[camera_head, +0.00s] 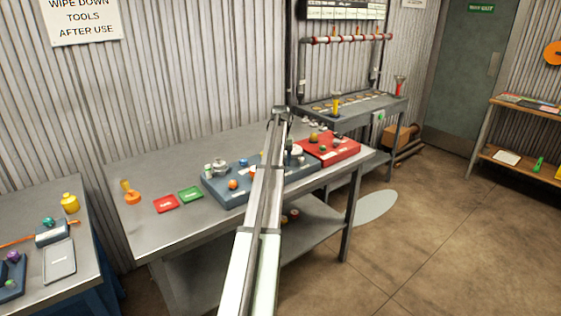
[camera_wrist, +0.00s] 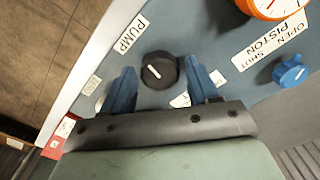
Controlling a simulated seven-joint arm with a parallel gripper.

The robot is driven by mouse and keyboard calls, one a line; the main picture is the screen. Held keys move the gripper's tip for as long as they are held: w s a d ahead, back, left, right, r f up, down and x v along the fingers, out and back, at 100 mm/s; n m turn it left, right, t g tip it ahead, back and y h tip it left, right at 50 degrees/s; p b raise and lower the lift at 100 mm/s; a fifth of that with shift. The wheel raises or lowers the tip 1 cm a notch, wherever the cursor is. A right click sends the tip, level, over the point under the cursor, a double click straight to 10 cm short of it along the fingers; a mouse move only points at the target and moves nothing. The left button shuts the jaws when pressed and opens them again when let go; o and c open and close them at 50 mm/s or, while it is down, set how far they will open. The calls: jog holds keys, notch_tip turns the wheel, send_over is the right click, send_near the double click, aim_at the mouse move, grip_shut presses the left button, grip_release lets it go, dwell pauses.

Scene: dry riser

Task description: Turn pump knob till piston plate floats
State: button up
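In the wrist view, the pump knob (camera_wrist: 152,78) is round and black with a white pointer line, next to the "PUMP" label (camera_wrist: 130,33). My gripper (camera_wrist: 160,68) is open, with one blue finger on each side of the knob. A gap shows between each finger and the knob; their height relative to it is hard to tell. The knob sits on the blue-grey panel (camera_wrist: 222,38), which also shows in the head view (camera_head: 237,196), partly hidden by my arm. I cannot make out the piston plate for certain.
A blue knob (camera_wrist: 290,72) stands beside the "OPEN SHUT PISTON" label (camera_wrist: 270,48), near an orange-rimmed gauge (camera_wrist: 275,6). On the bench, a red box (camera_head: 345,150) stands right of the panel; red (camera_head: 166,204) and green (camera_head: 190,195) cards lie left.

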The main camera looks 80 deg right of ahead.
jog(key=shift+o, duration=0.8)
notch_tip(320, 180, up, 14)
jog(key=shift+f, duration=0.1)
dwell(0.5)
